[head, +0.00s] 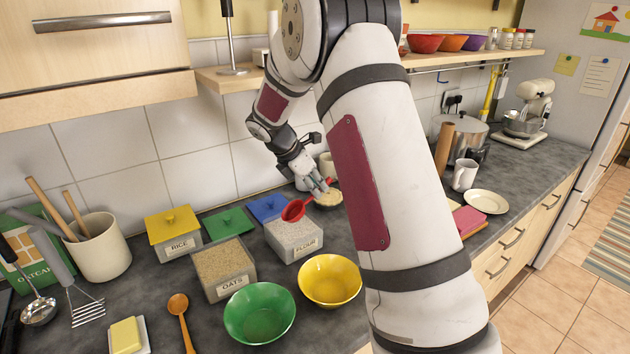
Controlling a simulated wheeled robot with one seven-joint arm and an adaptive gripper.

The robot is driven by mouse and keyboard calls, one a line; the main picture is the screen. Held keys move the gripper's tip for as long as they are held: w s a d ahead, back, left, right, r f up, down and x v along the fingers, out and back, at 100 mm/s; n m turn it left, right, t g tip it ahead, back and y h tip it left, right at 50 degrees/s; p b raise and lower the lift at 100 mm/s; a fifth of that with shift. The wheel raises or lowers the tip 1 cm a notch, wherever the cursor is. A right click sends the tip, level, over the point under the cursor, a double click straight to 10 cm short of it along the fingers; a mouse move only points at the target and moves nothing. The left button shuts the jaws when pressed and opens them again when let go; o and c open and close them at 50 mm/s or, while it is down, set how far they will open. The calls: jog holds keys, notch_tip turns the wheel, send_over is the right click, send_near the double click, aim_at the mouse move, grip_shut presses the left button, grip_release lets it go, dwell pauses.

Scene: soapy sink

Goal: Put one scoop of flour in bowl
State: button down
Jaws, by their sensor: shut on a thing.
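My gripper (318,187) is shut on the handle of a red scoop (294,210). The scoop's cup is above the back of the open flour container (290,252), a clear box labelled FLOUR with pale powder inside. I cannot tell whether the cup holds flour or touches the powder. A yellow bowl (330,290) stands in front of the flour container, and a green bowl (260,325) is to its left. Both bowls look empty. A blue lid (266,207) lies behind the flour container.
An open oats container (223,285) stands left of the flour, and a yellow-lidded rice container (177,244) farther left. A wooden spoon (181,312) and a butter dish (128,338) lie at the front left. A shelf (222,78) overhangs the counter.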

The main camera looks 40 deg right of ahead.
jog(key=shift+a+f+b, duration=0.15)
jog(key=shift+f+b, duration=0.1)
jog(key=shift+f, duration=0.65)
jog(key=shift+a+f+b, duration=0.1)
jog(key=shift+f+b, duration=0.15)
jog(key=shift+f, duration=0.65)
jog(key=shift+a+f+b, duration=0.25)
jog(key=shift+f, duration=0.4)
jog(key=shift+a+f+b, duration=0.2)
jog(key=shift+f, duration=0.4)
jog(key=shift+a+f+b, duration=0.25)
jog(key=shift+f, duration=0.4)
jog(key=shift+s+a+f, duration=0.1)
jog(key=shift+a, duration=0.1)
jog(key=shift+d+r+p, duration=0.2)
jog(key=shift+r+p, duration=0.95)
jog(key=shift+r, duration=2.05)
jog(key=shift+d+r+y, duration=0.2)
jog(key=shift+d+y, duration=0.1)
jog(key=shift+d+r+y+p, duration=0.25)
jog(key=shift+d+y+p, duration=0.3)
jog(key=shift+y+p, duration=0.15)
jog(key=shift+d+r+y+p, duration=0.2)
jog(key=shift+d+y, duration=0.15)
jog(key=shift+y, duration=0.4)
jog(key=shift+d+r+y+p, duration=0.15)
jog(key=shift+d+y, duration=0.2)
jog(key=shift+y, duration=0.4)
